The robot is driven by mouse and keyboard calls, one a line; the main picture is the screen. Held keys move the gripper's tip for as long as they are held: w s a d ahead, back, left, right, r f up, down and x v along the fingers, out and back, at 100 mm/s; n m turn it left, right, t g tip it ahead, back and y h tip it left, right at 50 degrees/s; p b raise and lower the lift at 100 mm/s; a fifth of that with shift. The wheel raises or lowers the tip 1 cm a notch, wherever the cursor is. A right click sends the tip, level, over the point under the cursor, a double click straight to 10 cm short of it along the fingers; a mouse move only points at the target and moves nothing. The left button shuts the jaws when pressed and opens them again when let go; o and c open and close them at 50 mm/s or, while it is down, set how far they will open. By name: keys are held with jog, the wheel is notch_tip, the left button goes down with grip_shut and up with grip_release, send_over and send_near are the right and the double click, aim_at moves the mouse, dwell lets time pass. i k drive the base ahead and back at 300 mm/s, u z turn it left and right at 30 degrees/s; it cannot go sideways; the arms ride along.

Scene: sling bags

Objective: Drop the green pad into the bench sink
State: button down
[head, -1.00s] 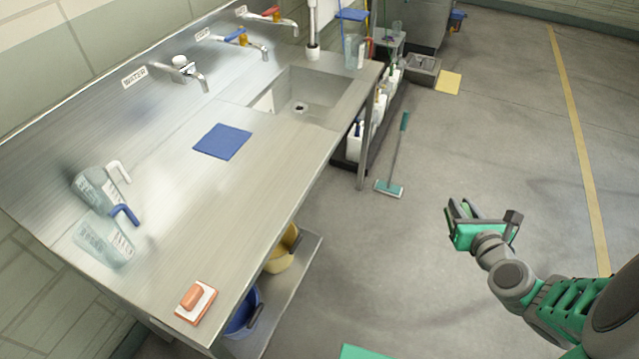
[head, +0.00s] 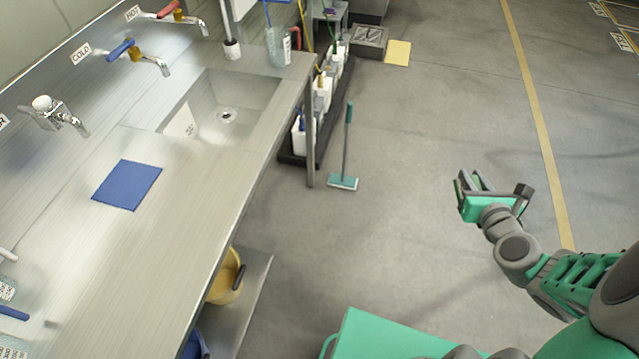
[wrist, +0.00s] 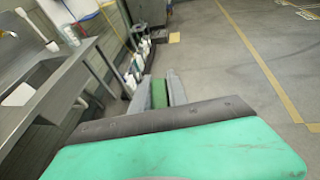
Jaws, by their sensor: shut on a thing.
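My gripper (head: 470,182) is held out over the open floor, right of the bench and apart from it. It is shut on the green pad (wrist: 159,94), which shows as a narrow green strip between the fingers in the wrist view. In the head view the pad is mostly hidden by the fingers. The bench sink (head: 243,98) is a square steel basin set into the far end of the steel bench. A white labelled item leans at its left wall, and the drain shows in its floor. The sink also shows at the left of the wrist view (wrist: 47,75).
A blue pad (head: 127,185) lies flat on the bench (head: 110,265) near the sink. Taps line the back wall, and a clear bottle (head: 278,47) stands at the sink's far corner. A teal floor squeegee (head: 344,180) stands on the floor beside the bench. The floor around my gripper is clear.

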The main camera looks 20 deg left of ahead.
aim_at(230, 146)
jog(key=i, duration=2.95)
jog(key=u, duration=4.3)
jog(key=i, duration=1)
jog(key=u, duration=0.05)
